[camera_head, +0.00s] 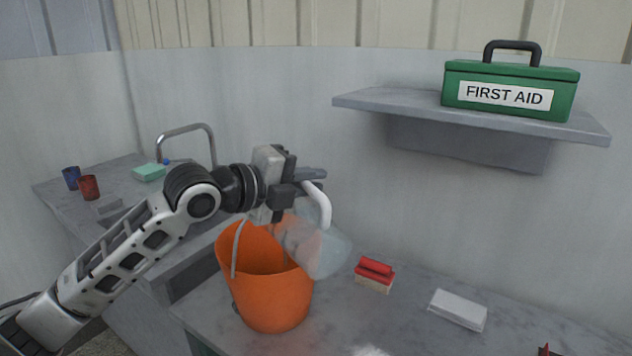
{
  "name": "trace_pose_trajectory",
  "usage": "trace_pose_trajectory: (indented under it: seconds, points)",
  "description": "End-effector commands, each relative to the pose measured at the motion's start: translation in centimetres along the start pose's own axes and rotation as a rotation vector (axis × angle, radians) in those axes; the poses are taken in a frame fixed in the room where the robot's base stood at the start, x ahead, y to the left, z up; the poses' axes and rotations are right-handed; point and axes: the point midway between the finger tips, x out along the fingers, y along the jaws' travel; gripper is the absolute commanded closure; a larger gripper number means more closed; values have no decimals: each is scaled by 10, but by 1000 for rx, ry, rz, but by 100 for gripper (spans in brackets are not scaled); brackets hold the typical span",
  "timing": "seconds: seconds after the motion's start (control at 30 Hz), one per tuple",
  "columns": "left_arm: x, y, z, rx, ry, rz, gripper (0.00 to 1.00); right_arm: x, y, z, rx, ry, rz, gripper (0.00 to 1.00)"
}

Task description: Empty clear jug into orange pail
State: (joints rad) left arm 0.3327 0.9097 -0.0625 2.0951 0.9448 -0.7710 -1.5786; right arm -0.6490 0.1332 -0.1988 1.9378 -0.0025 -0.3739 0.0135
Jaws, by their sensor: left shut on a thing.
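The orange pail (271,302) stands upright on the grey counter, its mouth open and its wire handle at its left side. My left gripper (316,182) is above the pail and shut on the white handle of the clear jug (318,248). The jug is tilted and held off the counter, over the right part of the pail's rim. It overlaps the rim in the view, so I cannot tell whether they touch. What the jug holds is unclear. My right gripper is not in view.
A red-topped brush (374,274) and a white block (458,309) lie right of the pail. A green first aid box (510,89) sits on a wall shelf (390,102). Red (89,187) and blue (71,178) cups stand at left near a faucet (187,130).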

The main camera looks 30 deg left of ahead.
Motion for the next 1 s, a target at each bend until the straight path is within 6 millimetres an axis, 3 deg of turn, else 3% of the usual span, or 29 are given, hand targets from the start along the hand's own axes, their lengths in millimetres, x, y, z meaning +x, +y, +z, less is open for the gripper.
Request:
trace_pose_trajectory:
  seconds: [0.6, 1.0]
  points:
    - [0, 2, 39, -267, 51, -6, 100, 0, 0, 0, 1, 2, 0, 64]
    - [0, 1, 49, -336, 66, -7, 100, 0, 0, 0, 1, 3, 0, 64]
